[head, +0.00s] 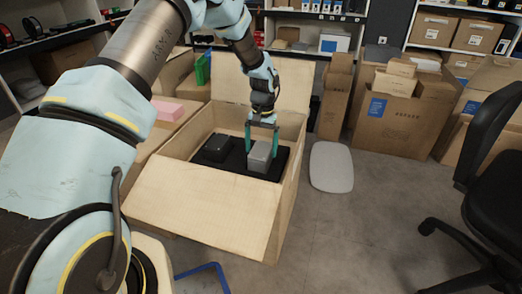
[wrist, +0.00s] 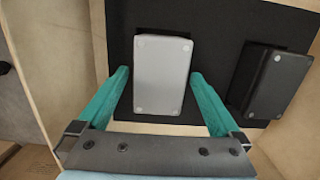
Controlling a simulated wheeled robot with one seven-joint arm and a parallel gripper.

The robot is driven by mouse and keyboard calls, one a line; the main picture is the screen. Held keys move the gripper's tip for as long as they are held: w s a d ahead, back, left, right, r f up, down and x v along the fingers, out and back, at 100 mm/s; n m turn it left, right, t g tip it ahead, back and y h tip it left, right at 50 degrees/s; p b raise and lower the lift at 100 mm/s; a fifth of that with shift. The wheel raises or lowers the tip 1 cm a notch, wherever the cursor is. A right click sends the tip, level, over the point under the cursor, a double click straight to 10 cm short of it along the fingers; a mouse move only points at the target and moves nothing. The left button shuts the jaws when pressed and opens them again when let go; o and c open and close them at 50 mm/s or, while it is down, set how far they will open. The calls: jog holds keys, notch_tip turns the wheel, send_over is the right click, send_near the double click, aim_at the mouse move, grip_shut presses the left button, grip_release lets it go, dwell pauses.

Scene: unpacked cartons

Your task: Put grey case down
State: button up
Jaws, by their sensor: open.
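The grey case (head: 260,157) stands on a black foam pad (head: 238,166) inside an open carton (head: 283,200), towards the pad's right side in the head view. My gripper (head: 261,146) is open above it, with one teal finger on each side of the case. In the wrist view the grey case (wrist: 162,75) lies between and beyond the fingertips of my gripper (wrist: 158,80), with gaps on both sides. A black case (head: 216,148) sits on the same pad to the left; it shows at the right in the wrist view (wrist: 277,83).
The carton's front flap (head: 200,205) is folded outward, and its back flap stands up behind my gripper. A pale flat pad (head: 331,167) lies on the floor to the right. Cartons (head: 395,115) stand behind, and a black office chair (head: 490,170) is at the right.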

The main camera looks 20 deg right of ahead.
aim_at(262, 147)
notch_tip(262, 147, up, 11)
jog(key=w+d+p, duration=0.1)
jog(key=p, duration=0.2)
jog(key=w+a+r+n, duration=0.1)
jog(key=a+r, duration=0.2)
jog(key=a, duration=0.3)
jog(key=w+a+r+n, duration=0.1)
jog(key=a+r, duration=0.2)
jog(key=a, duration=0.3)
jog(key=s+a+r+n+t, duration=0.1)
jog(key=s+a, duration=0.3)
jog(key=a, duration=0.4)
jog(key=s+a+r+n, duration=0.2)
jog(key=s+a, duration=0.3)
jog(key=a, duration=0.4)
jog(key=s+a+r+n+t+h, duration=0.1)
jog(key=s+a+r+n, duration=0.1)
jog(key=s+a, duration=0.3)
jog(key=a, duration=0.3)
jog(key=shift+a+r+t, duration=0.15)
jog(key=shift+a+t, duration=0.15)
jog(key=shift+a, duration=0.05)
notch_tip(262, 147, up, 31)
jog(key=p, duration=3.1)
jog(key=shift+r, duration=0.2)
